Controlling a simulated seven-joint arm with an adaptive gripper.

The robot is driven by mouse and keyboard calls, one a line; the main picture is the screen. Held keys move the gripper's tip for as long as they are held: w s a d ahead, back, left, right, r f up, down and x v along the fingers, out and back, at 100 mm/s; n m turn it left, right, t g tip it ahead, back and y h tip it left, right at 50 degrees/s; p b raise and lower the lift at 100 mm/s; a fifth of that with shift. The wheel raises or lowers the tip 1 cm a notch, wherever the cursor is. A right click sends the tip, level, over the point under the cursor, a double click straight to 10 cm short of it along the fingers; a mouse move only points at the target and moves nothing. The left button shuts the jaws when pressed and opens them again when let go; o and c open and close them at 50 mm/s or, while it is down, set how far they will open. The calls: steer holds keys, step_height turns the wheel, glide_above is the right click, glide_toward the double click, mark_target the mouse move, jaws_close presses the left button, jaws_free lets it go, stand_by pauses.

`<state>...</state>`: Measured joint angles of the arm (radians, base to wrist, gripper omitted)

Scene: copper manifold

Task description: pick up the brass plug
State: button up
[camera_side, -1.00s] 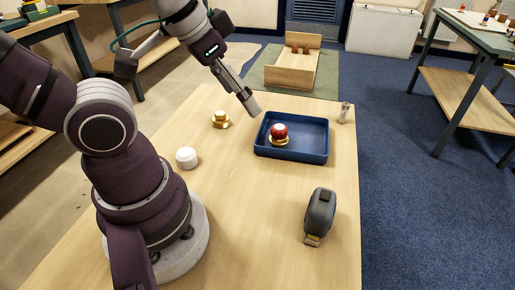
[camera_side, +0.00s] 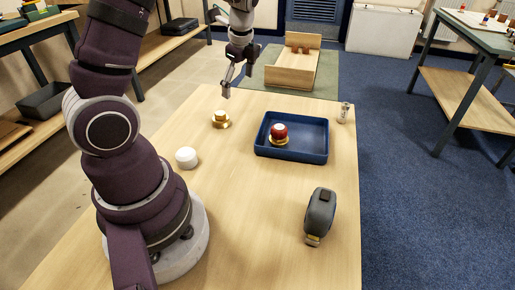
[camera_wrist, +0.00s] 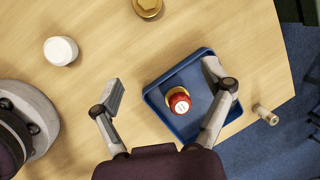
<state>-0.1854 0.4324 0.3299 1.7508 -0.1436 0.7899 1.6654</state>
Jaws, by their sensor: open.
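The brass plug (camera_side: 220,119), a gold piece with a hex top on a round flange, sits on the wooden table left of the blue tray. In the wrist view the brass plug (camera_wrist: 148,8) is at the top edge, partly cut off, beyond the fingertips. My gripper (camera_side: 237,82) is open and empty, held in the air above the table's far part, apart from the plug.
A blue tray (camera_side: 292,155) holds a red-topped piece (camera_side: 280,130) with a brass base. A white round cap (camera_side: 187,158), a grey tape measure (camera_side: 320,215) and a small pale cylinder (camera_side: 345,112) stand on the table. The table's middle is clear.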

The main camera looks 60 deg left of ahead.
mark_target(221, 113)
steer(key=a+f+m, duration=0.1)
steer(key=a+f, duration=0.1)
steer(key=f, duration=0.2)
steer(key=s+a+f+m+g, duration=0.1)
steer(key=a+f, duration=0.2)
steer(key=f, duration=0.1)
steer(key=s+a+f+m+y, duration=0.1)
steer(key=a+f, duration=0.2)
steer(key=f, duration=0.2)
steer(key=shift+c, duration=0.4)
steer(key=c, duration=1.2)
